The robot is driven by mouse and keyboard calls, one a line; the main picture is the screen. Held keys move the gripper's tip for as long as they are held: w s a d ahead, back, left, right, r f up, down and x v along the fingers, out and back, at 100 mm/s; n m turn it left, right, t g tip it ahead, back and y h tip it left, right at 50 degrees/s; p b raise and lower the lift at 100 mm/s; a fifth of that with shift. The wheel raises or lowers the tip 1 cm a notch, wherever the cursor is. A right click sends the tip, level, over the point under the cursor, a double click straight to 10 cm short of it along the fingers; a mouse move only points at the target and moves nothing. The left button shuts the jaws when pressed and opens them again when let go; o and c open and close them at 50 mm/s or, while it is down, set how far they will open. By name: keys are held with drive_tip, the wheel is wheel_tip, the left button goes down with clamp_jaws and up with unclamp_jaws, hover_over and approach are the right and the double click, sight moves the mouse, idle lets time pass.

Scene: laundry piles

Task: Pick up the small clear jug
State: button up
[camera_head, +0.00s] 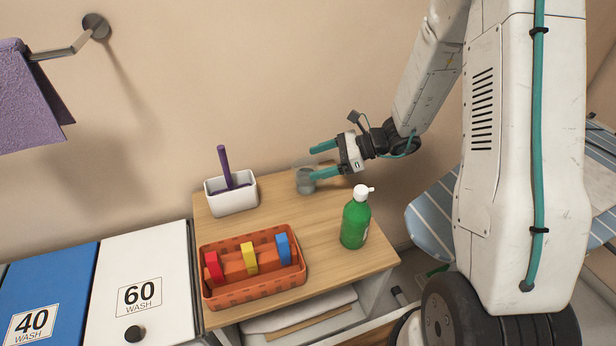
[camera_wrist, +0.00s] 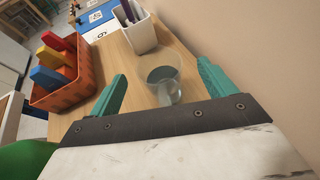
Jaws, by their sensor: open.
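The small clear jug (camera_head: 305,181) stands upright on the wooden table (camera_head: 327,233), near its back edge. It also shows in the wrist view (camera_wrist: 163,77), a see-through cup shape with a lower part nearer to me that may be its handle. My gripper (camera_head: 322,160) is open, with its teal fingers pointing left toward the jug. In the wrist view the two fingertips (camera_wrist: 160,72) stand apart, one on each side of the jug. I cannot tell whether either finger touches it. In the head view the near finger hides a little of the jug's right side.
A white bin (camera_head: 232,199) with a purple-handled tool stands left of the jug. An orange basket (camera_head: 254,290) with red, yellow and blue items is at the front left. A green bottle (camera_head: 355,222) stands at the front right. The wall (camera_head: 240,80) is close behind.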

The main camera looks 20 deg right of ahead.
sight(308, 165)
drive_tip(key=x, duration=0.3)
drive_tip(key=shift+a+f, duration=0.15)
drive_tip(key=shift+a, duration=0.1)
drive_tip(key=shift+c, duration=0.3)
drive_tip(key=c, duration=1)
drive_tip(key=shift+r, duration=0.55)
drive_tip(key=s+d+r, duration=0.4)
drive_tip(key=s+d, duration=0.6)
drive_tip(key=d, duration=0.2)
drive_tip(key=shift+s+d, duration=0.15)
